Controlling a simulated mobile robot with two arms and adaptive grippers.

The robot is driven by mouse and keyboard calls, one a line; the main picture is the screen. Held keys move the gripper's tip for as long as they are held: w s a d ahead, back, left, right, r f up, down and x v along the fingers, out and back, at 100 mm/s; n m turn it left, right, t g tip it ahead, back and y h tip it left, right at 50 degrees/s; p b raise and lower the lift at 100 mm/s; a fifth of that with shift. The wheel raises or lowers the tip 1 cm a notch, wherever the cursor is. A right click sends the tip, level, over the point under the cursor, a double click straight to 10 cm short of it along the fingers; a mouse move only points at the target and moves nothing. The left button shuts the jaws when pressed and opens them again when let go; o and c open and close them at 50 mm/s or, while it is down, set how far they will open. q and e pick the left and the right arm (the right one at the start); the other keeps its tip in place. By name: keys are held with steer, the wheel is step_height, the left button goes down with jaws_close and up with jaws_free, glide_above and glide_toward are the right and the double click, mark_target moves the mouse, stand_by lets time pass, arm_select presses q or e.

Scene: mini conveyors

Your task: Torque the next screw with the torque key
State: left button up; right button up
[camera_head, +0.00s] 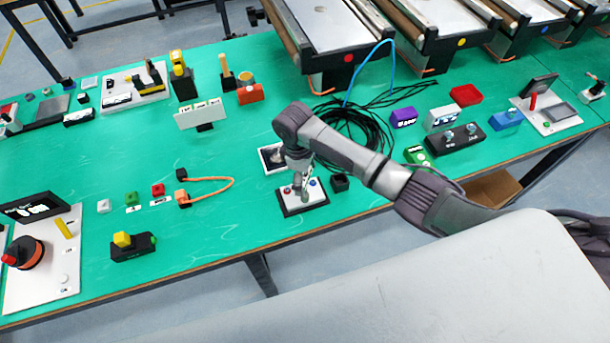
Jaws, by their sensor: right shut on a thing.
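My right gripper (303,189) points down over a small white plate on a dark base (292,211) near the front edge of the table. It is shut on a slim greyish thing, which I take for the torque key (305,197); the fingers hide most of it. A blue round spot (314,183) and a red one (284,192) show on the plate beside the gripper. I cannot tell whether the key's tip touches a screw. No screw shows clearly. My left gripper is not in view.
A coil of black cable (352,140) lies behind my right wrist. A small black block (340,183) stands right of the plate. An orange cable loop (215,184) lies to the left. Conveyors (340,30) stand at the back.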

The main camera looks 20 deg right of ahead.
steer(key=m, duration=0.4)
steer(key=shift+r, duration=0.15)
steer(key=shift+r, duration=0.5)
steer(key=n, duration=0.4)
steer(key=shift+d+n, duration=0.1)
steer(key=shift+n, duration=0.3)
steer(key=n, duration=0.5)
steer(key=shift+w+n+t, duration=0.1)
steer(key=shift+n+t, duration=0.3)
steer(key=n, duration=0.5)
steer(key=shift+n+t, duration=0.3)
steer(key=n, duration=0.6)
steer(key=shift+n+t+y, duration=0.3)
steer(key=shift+n, duration=0.1)
